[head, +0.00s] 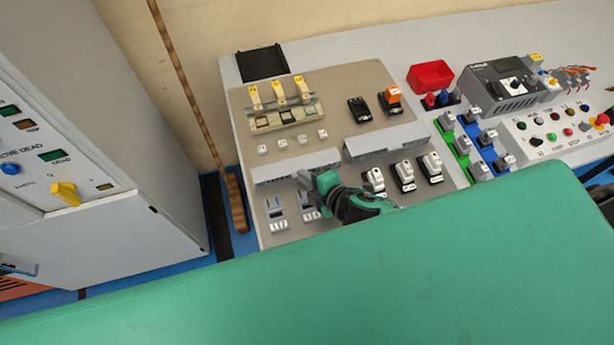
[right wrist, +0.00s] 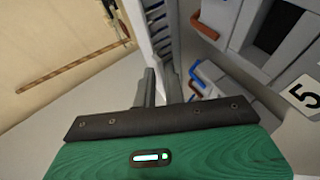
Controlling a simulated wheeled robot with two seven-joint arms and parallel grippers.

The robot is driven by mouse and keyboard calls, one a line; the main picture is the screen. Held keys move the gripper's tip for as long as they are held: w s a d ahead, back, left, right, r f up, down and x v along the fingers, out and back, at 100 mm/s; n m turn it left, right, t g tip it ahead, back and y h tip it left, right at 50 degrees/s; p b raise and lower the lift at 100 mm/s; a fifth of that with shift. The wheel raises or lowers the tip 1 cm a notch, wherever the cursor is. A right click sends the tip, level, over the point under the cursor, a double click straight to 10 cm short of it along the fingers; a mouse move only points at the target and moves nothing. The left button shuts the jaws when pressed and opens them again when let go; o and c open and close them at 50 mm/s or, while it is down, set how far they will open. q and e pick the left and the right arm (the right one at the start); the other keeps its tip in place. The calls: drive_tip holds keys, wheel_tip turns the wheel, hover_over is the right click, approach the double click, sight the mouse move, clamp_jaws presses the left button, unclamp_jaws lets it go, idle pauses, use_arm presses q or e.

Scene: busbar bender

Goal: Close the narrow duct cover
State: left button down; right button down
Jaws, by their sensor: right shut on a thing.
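My right gripper (head: 310,180) is at the grey slotted duct (head: 290,168) on the left of the beige panel. In the right wrist view its two dark fingers (right wrist: 162,88) are close together, shut on a thin grey edge by the slotted duct wall (right wrist: 155,28). This edge appears to be the narrow duct cover; its full shape and angle are hidden by the fingers. A second grey duct (head: 388,142) lies to the right on the same panel. My left gripper is not in view.
White breakers (head: 405,172) stand right of the gripper, and small grey devices (head: 277,212) sit below the left duct. Terminals (head: 285,118) are above. A red bin (head: 430,75) stands farther right. A grey cabinet (head: 90,130) stands left. A green surface hides the near area.

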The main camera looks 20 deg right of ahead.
drive_tip(key=shift+s+f, duration=0.15)
drive_tip(key=shift+f, duration=0.25)
drive_tip(key=c, duration=1.6)
unclamp_jaws()
drive_tip(key=shift+o, duration=0.2)
drive_tip(key=shift+w+r, duration=0.1)
drive_tip(key=shift+w, duration=0.1)
drive_tip(key=shift+s, duration=0.1)
drive_tip(key=b+v, duration=0.3)
drive_tip(key=v, duration=1)
drive_tip(key=shift+s+r, duration=0.15)
drive_tip(key=shift+r, duration=0.15)
drive_tip(key=shift+d, duration=0.15)
